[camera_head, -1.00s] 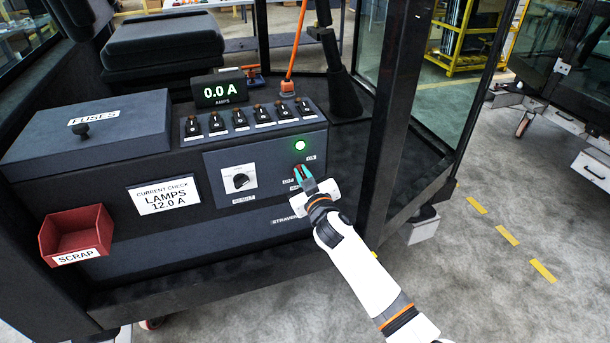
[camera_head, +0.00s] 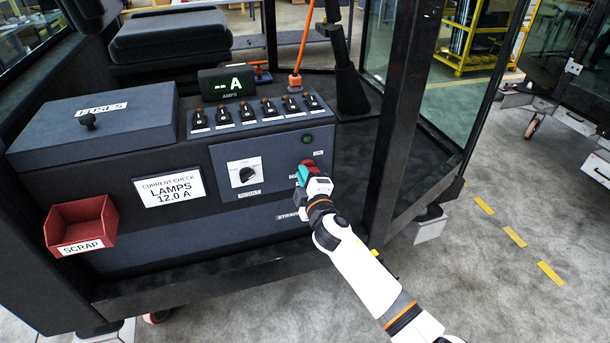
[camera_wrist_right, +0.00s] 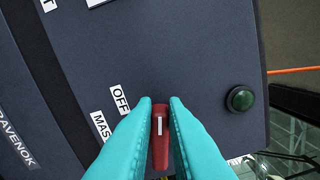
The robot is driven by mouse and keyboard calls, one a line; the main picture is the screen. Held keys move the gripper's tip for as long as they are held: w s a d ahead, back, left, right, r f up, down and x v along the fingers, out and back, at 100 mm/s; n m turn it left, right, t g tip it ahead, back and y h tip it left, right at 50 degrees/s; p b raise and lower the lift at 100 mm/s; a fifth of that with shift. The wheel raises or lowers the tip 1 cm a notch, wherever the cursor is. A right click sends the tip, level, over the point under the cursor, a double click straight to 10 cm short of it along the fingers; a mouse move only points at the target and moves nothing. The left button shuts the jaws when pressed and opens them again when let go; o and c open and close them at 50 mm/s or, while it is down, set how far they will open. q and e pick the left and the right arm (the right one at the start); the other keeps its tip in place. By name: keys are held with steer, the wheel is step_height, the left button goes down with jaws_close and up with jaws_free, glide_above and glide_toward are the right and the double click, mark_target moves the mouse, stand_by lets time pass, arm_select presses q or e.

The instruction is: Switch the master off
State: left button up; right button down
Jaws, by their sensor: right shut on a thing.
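The red master switch handle (camera_wrist_right: 160,138) sits between the teal fingers of my right gripper (camera_wrist_right: 160,120) in the right wrist view, with a white line on it. The "OFF" label (camera_wrist_right: 120,98) and a partly covered "MAS..." label are beside it. The amps display (camera_head: 227,84) reads "-- A". My left gripper is not in view.
A row of toggle switches (camera_head: 258,113) runs above the panel. A rotary knob (camera_head: 246,175) is left of the master switch. A red scrap bin (camera_head: 80,228) and a fuses box (camera_head: 92,125) stand further left. A dark cab post (camera_head: 400,110) rises close to the right of my arm.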

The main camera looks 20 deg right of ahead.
steer(key=shift+a+f+n, duration=0.1)
steer(key=shift+f+n, duration=0.1)
steer(key=shift+n, duration=0.6)
steer(key=shift+f+n, duration=0.2)
steer(key=shift+n, duration=0.6)
steer(key=c, duration=1.5)
jaws_free()
steer(key=shift+o, duration=0.2)
steer(key=s+b, duration=0.1)
steer(key=s, duration=1.1)
steer(key=shift+d, duration=0.25)
